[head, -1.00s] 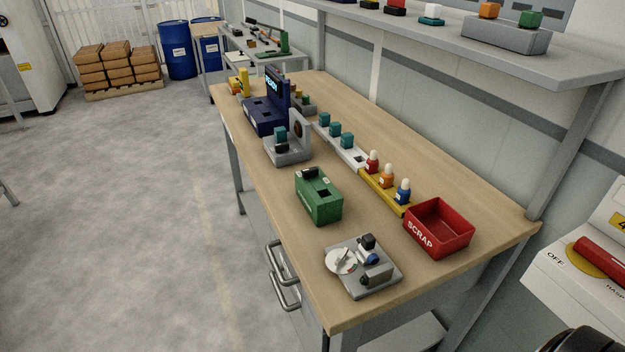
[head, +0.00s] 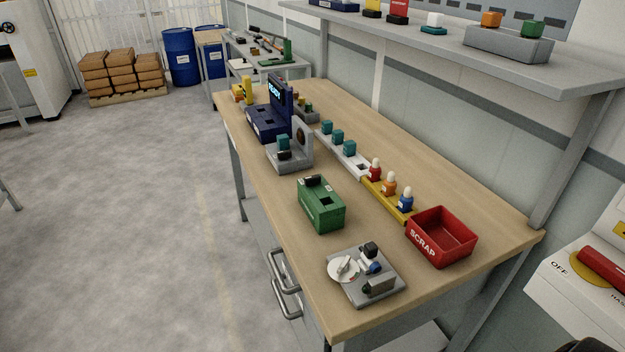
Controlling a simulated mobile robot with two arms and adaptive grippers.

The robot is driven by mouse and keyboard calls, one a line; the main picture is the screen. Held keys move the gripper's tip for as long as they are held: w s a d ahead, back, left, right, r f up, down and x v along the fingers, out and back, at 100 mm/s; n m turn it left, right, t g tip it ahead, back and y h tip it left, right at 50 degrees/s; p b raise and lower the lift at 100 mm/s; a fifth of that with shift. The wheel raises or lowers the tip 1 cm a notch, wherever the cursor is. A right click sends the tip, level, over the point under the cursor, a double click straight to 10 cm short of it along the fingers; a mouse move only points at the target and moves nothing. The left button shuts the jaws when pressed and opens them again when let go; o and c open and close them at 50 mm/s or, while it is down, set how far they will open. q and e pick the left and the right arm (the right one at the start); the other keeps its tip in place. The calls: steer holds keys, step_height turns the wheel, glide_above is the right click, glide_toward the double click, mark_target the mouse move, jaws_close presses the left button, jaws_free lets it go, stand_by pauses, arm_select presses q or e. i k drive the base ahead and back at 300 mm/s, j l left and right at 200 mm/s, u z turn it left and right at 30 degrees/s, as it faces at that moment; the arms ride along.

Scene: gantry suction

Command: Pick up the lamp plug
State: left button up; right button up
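Three small plugs with white, bulb-like tops stand upright in a yellow rack (head: 370,187) on the wooden workbench: a red one (head: 375,170), an orange one (head: 389,184) and a blue one (head: 406,200). I cannot tell from the picture which of them is called the lamp plug. Neither of my grippers can be made out in the head view. Only a dark rounded shape shows at the bottom right edge, and I cannot tell what it is.
A red SCRAP bin (head: 441,237) stands right of the rack. A green box (head: 321,204), a grey fixture plate (head: 365,275) and a white rack (head: 341,154) with teal blocks share the bench (head: 478,197). A shelf (head: 455,55) hangs above the back.

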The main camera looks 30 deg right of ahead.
mark_target(405, 203)
steer(key=z, duration=1.45)
